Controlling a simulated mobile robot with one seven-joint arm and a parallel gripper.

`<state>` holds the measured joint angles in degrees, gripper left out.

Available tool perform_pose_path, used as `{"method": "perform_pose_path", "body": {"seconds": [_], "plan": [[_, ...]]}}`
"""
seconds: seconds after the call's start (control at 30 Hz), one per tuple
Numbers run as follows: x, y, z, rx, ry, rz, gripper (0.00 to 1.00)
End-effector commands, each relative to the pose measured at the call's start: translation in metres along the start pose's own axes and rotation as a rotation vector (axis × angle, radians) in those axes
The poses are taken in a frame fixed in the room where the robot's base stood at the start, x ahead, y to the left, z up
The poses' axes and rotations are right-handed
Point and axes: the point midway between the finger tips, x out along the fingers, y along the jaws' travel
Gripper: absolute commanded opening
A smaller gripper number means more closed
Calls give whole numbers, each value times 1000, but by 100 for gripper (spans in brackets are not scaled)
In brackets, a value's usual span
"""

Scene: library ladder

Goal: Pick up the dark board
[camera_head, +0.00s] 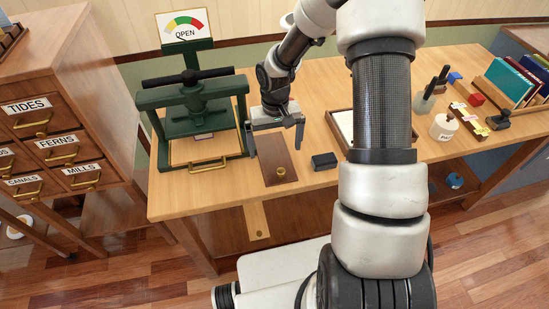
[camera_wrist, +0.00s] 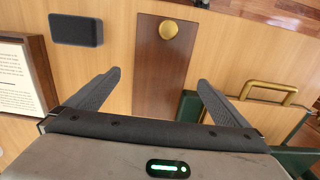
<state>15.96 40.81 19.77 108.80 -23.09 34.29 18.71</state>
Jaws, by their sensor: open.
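The dark board (camera_head: 272,152) is a flat brown rectangle with a round brass knob (camera_head: 280,172) near its front end. It lies on the wooden table just right of the green press. In the wrist view the dark board (camera_wrist: 162,67) lies beyond and between my fingers, with its brass knob (camera_wrist: 168,30) at the top. My gripper (camera_head: 276,152) is over the board's far part, one finger toward each side. It is open in the wrist view (camera_wrist: 158,78) with nothing between the fingers. Whether the fingers touch the table, I cannot tell.
A small dark block (camera_head: 324,161) lies right of the board. A framed tray (camera_head: 341,125) is partly behind my arm. Labelled drawers (camera_head: 50,130) stand far left.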

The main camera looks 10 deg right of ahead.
Motion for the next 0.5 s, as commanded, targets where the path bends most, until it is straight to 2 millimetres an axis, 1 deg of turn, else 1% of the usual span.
{"method": "perform_pose_path", "body": {"seconds": [0.03,0.1,0.2,0.3,0.47,0.5], "plan": [[11,-1,1,-2,-3,-1,100],[21,-2,0,-1,-3,-1,100],[31,-2,0,-1,0,-1,100],[35,-1,0,0,0,-1,100],[35,-1,0,0,1,-1,100],[35,-1,0,0,1,-1,98]]}}
